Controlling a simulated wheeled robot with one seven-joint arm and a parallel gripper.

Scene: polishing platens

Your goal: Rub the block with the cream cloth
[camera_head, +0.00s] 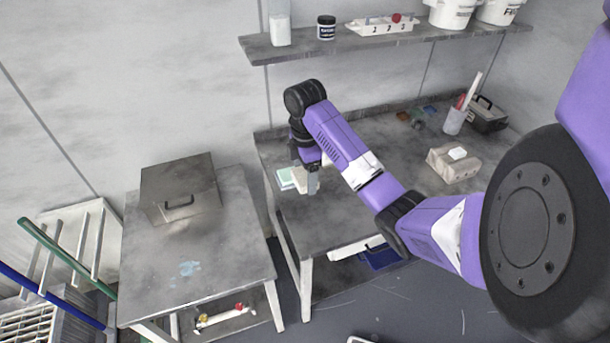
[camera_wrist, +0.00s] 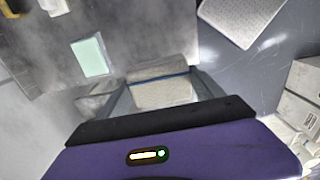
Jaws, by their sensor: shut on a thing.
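My gripper (camera_head: 306,186) is low over the left end of the grey workbench (camera_head: 350,215), its fingers pointing down. It is shut on a cream folded cloth, which shows between the fingers in the wrist view (camera_wrist: 162,92) with a thin blue line across it. In the head view a finger hides part of this cloth (camera_head: 299,180). I cannot tell whether it touches the bench. A pale green flat piece (camera_head: 286,178) lies just left of the gripper; it also shows in the wrist view (camera_wrist: 90,57). I cannot clearly identify the block.
A beige box-like thing (camera_head: 453,166) with a white top sits right on the bench, near a cup of tools (camera_head: 454,122) and a dark toolbox (camera_head: 488,115). A separate left table (camera_head: 225,270) bears a metal box (camera_head: 180,185). A shelf (camera_head: 350,42) hangs above.

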